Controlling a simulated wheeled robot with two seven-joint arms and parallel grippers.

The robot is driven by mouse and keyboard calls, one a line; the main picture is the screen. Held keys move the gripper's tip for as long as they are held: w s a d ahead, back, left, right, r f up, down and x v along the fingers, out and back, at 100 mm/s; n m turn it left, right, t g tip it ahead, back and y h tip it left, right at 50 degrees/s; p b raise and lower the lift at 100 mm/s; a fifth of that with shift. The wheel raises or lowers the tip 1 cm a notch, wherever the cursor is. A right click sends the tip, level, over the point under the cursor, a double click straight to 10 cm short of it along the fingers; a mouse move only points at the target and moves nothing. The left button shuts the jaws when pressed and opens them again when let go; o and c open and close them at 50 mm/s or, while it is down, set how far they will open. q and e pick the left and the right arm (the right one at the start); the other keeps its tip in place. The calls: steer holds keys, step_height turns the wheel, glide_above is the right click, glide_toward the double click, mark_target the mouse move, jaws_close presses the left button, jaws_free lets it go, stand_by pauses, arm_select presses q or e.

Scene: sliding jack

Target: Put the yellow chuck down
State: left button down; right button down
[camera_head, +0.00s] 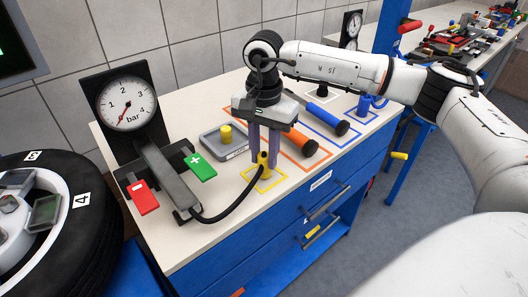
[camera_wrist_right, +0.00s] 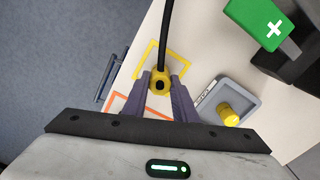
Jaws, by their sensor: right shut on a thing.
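The yellow chuck (camera_head: 263,162), with a black hose attached, is between the fingertips of my right gripper (camera_head: 264,156). It is low over the yellow outlined square (camera_head: 267,187) on the workbench; I cannot tell whether it touches the top. In the right wrist view the chuck (camera_wrist_right: 159,80) sits between the two purple-grey fingers of the gripper (camera_wrist_right: 160,84), in front of the yellow outline (camera_wrist_right: 151,46). My left gripper is not in view.
A grey tray (camera_head: 209,143) with a yellow cap (camera_head: 225,133) stands left of the gripper. The pressure gauge (camera_head: 126,103), red pedal (camera_head: 142,197) and green pedal (camera_head: 200,167) are further left. Orange-handled and blue-handled tools (camera_head: 327,121) lie to the right.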

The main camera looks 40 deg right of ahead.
mark_target(264, 155)
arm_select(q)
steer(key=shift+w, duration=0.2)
arm_select(e)
steer(key=shift+f, duration=0.25)
steer(key=c, duration=1.4)
jaws_free()
steer(key=shift+r, duration=0.1)
steer(key=shift+c, duration=0.2)
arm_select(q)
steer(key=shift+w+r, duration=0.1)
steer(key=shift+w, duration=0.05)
arm_select(e)
steer(key=shift+r, duration=0.65)
arm_select(q)
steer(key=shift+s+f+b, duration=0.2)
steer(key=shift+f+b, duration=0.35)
steer(key=shift+b, duration=0.05)
arm_select(e)
step_height(264, 155, up, 11)
